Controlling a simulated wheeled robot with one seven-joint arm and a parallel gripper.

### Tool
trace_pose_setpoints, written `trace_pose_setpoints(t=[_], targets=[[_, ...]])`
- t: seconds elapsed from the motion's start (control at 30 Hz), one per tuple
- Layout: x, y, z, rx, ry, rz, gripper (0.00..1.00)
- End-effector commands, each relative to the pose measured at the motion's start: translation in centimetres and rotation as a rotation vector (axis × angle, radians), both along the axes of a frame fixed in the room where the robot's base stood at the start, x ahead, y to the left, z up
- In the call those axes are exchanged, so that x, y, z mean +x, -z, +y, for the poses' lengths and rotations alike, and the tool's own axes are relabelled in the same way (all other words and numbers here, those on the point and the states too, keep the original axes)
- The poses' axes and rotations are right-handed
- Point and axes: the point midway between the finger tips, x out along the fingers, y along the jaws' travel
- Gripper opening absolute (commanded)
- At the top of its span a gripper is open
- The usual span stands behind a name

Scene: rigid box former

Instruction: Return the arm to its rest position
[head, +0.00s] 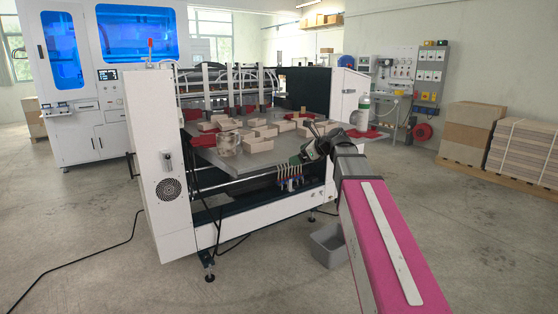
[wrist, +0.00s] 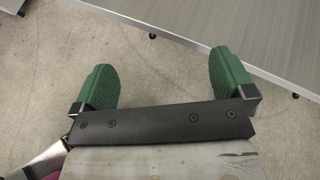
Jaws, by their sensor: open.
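My pink arm (head: 390,240) reaches forward from the lower right in the head view, toward the near right corner of the box former's table (head: 205,157). My gripper (head: 308,150) is at that corner, small and partly hidden by the arm's wrist. In the wrist view, my gripper (wrist: 166,80) has its two green fingers wide apart, with only grey floor between them. It is open and empty. The table's metal edge (wrist: 240,50) runs diagonally past the fingertips at the upper right, apart from the gripper as far as I can tell.
Several beige box parts (head: 259,146) and red trays (head: 362,133) lie on the table. A grey bin (head: 329,244) is on the floor beside my arm. Stacked cardboard (head: 470,130) stands at the right. The floor at left front is clear except for a black cable.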

Motion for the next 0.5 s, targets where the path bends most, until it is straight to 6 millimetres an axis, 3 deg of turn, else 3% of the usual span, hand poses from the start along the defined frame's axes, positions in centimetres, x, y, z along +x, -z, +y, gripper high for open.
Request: trace_pose_setpoints(t=[0.27, 0.5], targets=[[-2.1, 7.3, -0.9, -0.245, -0.131, -0.093, 1.0], [-6.4, 17.5, -2.8, -0.597, -0.418, -0.215, 1.0]])
